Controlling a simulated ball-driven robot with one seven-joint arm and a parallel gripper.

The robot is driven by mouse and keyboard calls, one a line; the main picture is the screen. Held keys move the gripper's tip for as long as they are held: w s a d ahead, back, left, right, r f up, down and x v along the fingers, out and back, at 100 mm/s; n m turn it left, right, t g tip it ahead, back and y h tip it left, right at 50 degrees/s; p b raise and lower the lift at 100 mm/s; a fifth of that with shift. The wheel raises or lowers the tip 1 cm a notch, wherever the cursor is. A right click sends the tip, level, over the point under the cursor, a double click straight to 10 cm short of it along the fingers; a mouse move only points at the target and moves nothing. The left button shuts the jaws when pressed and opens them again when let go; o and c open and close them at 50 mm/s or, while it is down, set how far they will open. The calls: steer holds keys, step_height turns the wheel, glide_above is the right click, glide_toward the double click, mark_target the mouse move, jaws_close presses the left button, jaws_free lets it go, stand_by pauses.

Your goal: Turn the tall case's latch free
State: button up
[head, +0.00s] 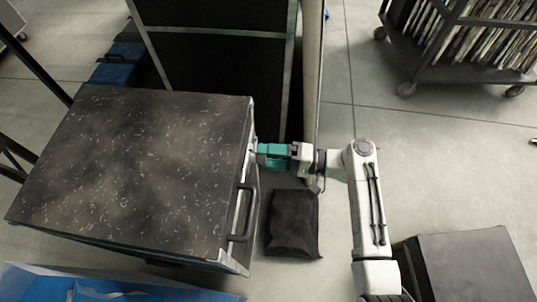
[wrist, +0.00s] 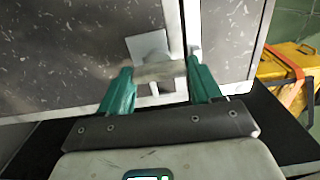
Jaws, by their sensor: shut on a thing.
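The tall case (head: 130,165) is dark and speckled with metal edging and fills the left of the head view. A dark handle (head: 240,212) is on its right side. My gripper (head: 256,150), with teal fingers, reaches that side from the right, beyond the handle. In the wrist view the latch (wrist: 158,71) is a pale bar in front of a light plate (wrist: 148,45) on the case's face, beside a metal edge strip. My gripper (wrist: 160,82) is shut on the latch, a teal finger at each end of the bar. The head view hides the latch.
A black sandbag-like bag (head: 293,222) lies on the floor below my arm. A dark box (head: 465,268) stands at lower right. A wheeled rack (head: 460,60) is at upper right. A yellow case (wrist: 285,62) shows in the wrist view. Open floor lies right of my arm.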

steer(key=o, duration=1.1)
steer(key=shift+c, duration=0.2)
steer(key=d, duration=1.1)
steer(key=shift+s, duration=0.15)
